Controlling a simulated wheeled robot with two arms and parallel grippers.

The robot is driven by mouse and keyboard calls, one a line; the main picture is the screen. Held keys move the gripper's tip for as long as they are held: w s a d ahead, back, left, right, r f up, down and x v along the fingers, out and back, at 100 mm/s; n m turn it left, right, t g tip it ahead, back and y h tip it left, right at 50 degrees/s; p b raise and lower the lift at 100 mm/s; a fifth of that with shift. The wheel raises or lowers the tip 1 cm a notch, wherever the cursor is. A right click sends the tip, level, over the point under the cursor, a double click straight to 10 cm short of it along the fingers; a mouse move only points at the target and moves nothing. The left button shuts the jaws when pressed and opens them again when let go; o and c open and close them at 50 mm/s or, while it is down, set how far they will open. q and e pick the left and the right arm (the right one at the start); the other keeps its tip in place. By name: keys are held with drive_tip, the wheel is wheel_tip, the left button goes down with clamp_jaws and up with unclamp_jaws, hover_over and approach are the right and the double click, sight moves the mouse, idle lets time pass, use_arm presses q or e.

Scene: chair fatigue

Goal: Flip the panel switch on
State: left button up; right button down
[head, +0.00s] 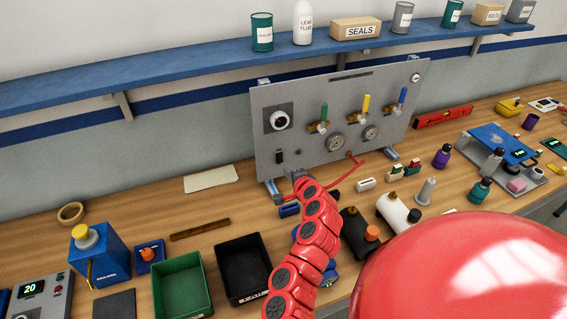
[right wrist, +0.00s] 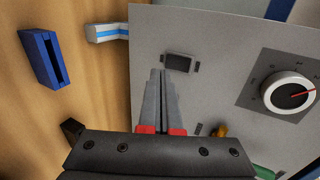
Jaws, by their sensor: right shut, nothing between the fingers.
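The grey upright panel (head: 330,88) stands at the back of the bench. Its dark rocker switch (head: 279,157) sits low on the left side, below a white round dial (head: 279,120). In the right wrist view the switch (right wrist: 179,63) is a dark rectangle in front of the fingertips. My right gripper (head: 297,175) is close to the panel's lower left, its fingertips hard to make out there. In the right wrist view the gripper (right wrist: 158,73) is shut and empty, its tips just beside the switch; I cannot tell whether they touch it. My left gripper is out of view.
The panel carries valves with green (head: 324,112), yellow (head: 366,104) and blue (head: 402,95) handles. A green bin (head: 182,287) and a black bin (head: 242,268) stand in front. Bottles and tools crowd the right. A blue shelf (head: 200,63) runs above.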

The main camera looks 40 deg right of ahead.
sight(279, 162)
drive_tip(key=w+p, duration=0.1)
drive_tip(key=w+d+p, duration=0.1)
drive_tip(key=w, duration=0.1)
drive_tip(key=shift+w+f, duration=0.1)
drive_tip(key=shift+w, duration=0.1)
drive_tip(key=shift+w+f, duration=0.25)
drive_tip(key=shift+w, duration=0.15)
drive_tip(key=t+b, duration=0.1)
drive_tip(key=b, duration=0.6)
drive_tip(key=shift+w+f+t+b, duration=0.2)
drive_tip(key=shift+f+t+b, duration=0.15)
drive_tip(key=shift+f+t, duration=0.05)
drive_tip(key=shift+r, duration=0.15)
drive_tip(key=shift+s+a, duration=0.1)
